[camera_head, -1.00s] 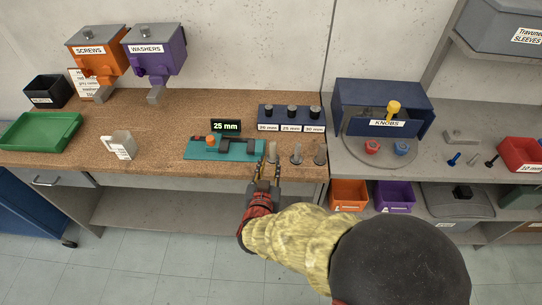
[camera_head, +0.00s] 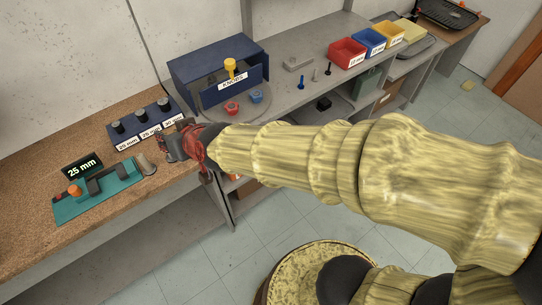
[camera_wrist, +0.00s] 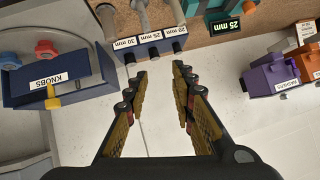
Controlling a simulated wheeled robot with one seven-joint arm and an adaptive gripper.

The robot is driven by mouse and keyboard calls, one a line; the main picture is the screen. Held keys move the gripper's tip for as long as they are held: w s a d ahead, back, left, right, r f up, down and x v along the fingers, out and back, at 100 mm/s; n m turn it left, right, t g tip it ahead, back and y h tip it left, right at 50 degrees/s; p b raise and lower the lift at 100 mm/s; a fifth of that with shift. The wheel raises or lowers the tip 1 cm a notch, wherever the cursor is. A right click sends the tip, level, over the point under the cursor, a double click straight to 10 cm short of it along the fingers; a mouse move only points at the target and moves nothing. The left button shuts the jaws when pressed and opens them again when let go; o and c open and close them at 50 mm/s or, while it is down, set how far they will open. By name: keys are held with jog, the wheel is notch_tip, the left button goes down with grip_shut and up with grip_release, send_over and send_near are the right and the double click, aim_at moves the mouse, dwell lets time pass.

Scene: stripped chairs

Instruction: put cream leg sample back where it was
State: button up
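Several pale, grey-looking leg samples stand on the bench by the labelled block; in the wrist view one is at the left (camera_wrist: 107,18), one in the middle (camera_wrist: 140,16) and one at the right (camera_wrist: 177,10). I cannot tell which is the cream one. In the head view only one sample (camera_head: 147,165) shows clearly, beside the teal fixture; my gripper hides the others. My gripper (camera_head: 166,147) is over the bench's front right corner. In the wrist view my gripper (camera_wrist: 153,68) is open with nothing between its fingertips, which point toward the block and samples.
The dark blue block (camera_head: 145,130) carries 20, 25 and 30 mm labels and black knobs. The teal fixture (camera_head: 85,205) has a 25 mm display (camera_head: 82,166). The blue knobs cabinet (camera_head: 195,72) stands to the right, with red (camera_head: 347,52), blue and yellow bins beyond.

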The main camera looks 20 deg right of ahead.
jog(key=s+d+r+m+g+h, duration=0.2)
jog(key=s+d+r+g+h, duration=0.1)
jog(key=s+d, duration=1.7)
jog(key=d+g+h, duration=0.1)
jog(key=d+h, duration=0.1)
jog(key=d, duration=0.2)
